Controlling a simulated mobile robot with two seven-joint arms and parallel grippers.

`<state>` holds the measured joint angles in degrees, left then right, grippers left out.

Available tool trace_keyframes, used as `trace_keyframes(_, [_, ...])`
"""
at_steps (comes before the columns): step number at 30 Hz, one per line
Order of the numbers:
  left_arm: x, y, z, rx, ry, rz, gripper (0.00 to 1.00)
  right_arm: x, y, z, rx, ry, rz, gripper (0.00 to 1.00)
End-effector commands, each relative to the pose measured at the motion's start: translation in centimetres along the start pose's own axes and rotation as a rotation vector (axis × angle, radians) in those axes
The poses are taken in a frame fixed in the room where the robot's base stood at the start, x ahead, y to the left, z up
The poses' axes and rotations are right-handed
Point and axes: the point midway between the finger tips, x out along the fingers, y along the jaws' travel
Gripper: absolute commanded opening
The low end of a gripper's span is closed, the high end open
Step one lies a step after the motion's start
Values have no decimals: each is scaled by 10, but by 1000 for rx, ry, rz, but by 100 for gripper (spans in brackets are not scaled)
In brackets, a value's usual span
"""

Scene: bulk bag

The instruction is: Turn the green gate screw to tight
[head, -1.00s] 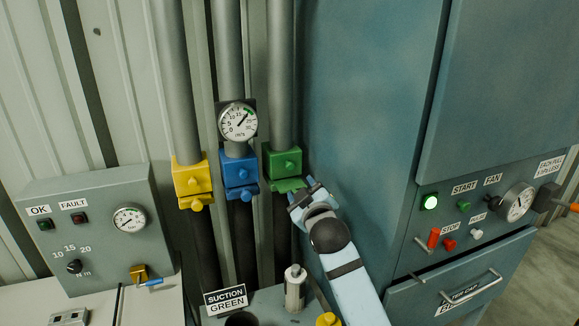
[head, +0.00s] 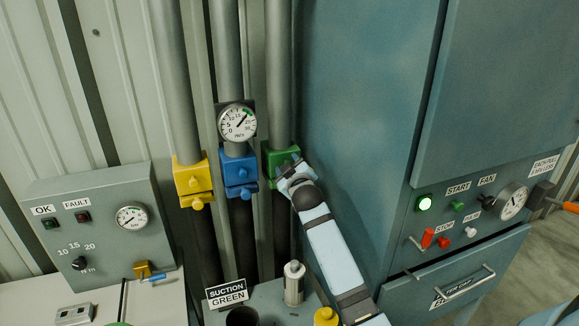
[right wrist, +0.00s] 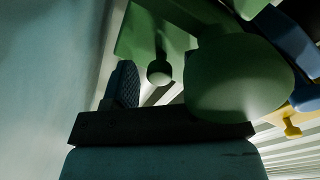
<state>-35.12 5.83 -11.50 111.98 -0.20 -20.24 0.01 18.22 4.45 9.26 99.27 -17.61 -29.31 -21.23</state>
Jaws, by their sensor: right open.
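The green gate (head: 270,153) sits on the right-hand grey pipe. My right gripper (head: 287,166) is in front of it and covers its lower right part, including the screw, in the head view. The right wrist view shows the gate's green body (right wrist: 145,35), a small green round knob (right wrist: 159,72) and a large green rounded part (right wrist: 240,80) close to the camera. Which of these is the screw is unclear. One dark ribbed finger stands left of the small knob; the other is hidden behind the large part. The jaws are open; contact cannot be judged. My left gripper is out of view.
The blue gate (head: 240,170) is close on the left, with the yellow gate (head: 193,180) beyond it. A dial gauge (head: 237,122) sits above the blue one. The teal cabinet (head: 360,130) walls off the right side. A grey bottle (head: 294,283) stands below.

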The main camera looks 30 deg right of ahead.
Motion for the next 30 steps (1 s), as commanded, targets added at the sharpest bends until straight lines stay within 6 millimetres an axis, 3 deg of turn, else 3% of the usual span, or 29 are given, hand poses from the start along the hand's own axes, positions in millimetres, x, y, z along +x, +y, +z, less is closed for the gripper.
trace_keyframes(2, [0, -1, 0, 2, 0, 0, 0, 0, 0, 0, 0, 0, 0, 46])
trace_keyframes(8, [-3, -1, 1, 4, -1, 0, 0, 0, 0, 0, 0, 0, 0, 1])
trace_keyframes(20, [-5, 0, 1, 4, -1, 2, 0, 0, 0, 0, 64, -4, -4, 1])
trace_keyframes(30, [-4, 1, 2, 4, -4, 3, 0, 0, 0, 0, 318, -23, -18, 1])
